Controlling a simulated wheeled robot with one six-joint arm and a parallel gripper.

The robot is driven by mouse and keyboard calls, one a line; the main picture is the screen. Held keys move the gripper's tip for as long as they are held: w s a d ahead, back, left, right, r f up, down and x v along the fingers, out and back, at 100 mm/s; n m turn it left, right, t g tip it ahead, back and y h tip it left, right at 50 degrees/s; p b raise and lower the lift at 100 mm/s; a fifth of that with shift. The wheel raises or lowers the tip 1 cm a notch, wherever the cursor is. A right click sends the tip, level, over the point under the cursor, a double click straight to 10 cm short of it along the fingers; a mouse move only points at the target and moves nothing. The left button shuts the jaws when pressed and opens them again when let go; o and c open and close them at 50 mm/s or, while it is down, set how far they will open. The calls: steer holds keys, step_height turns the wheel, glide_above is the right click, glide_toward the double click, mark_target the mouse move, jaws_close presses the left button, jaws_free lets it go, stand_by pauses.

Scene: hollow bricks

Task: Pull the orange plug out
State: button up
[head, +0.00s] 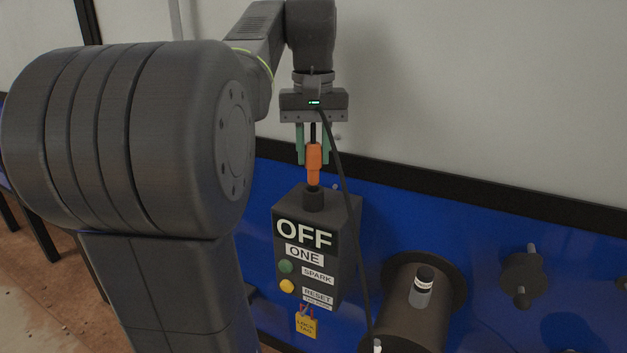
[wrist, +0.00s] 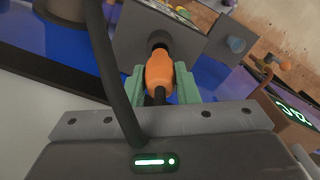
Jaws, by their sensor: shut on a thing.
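The orange plug (head: 314,158) stands upright over the black socket (head: 314,198) on top of the dark box (head: 347,240). Its lower end meets the socket mouth; how deep it sits I cannot tell. My gripper (head: 313,161) points down from above, with its green fingers on either side of the plug, shut on it. In the wrist view the plug (wrist: 159,72) lies between the green fingers, its narrow end at the dark round socket (wrist: 158,39). A black cable (head: 345,180) passes in front of my gripper and hangs down to the lower right.
A dark cylinder (head: 405,305) and a knob (head: 522,275) sit to the right on the blue panel. The pale wall above is bare.

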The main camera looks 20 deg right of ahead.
mark_target(313, 124)
steer(key=shift+r, duration=2.5)
